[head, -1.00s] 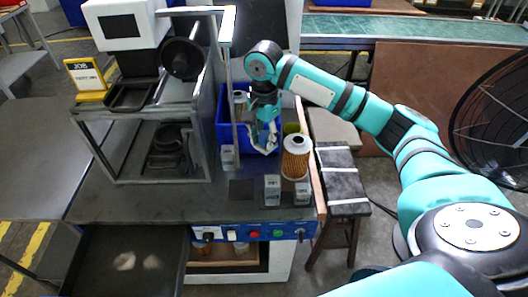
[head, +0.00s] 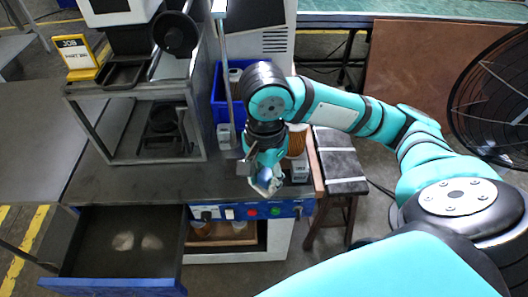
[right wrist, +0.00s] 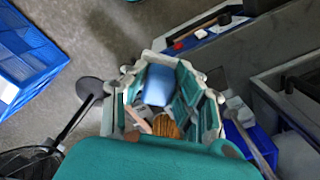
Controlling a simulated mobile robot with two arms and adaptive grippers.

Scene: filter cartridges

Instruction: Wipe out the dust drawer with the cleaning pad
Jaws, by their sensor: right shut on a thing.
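The dust drawer (head: 92,264) is pulled open at the front left of the bench in the head view. Two pale dust patches (head: 137,242) lie on its dark floor. My right gripper (head: 266,184) is over the bench's front edge, to the right of the drawer and above the control panel. It is shut on a light blue thing, which looks like the cleaning pad (right wrist: 157,85) between the fingers in the right wrist view. The gripper hides part of the pad. My left gripper is out of view.
A pleated filter cartridge (head: 297,142) stands behind my right arm, partly hidden. A blue bin (head: 220,106) is at the back of the bench. A metal frame (head: 88,134) stands behind the drawer. A stool (head: 338,160) is on the right.

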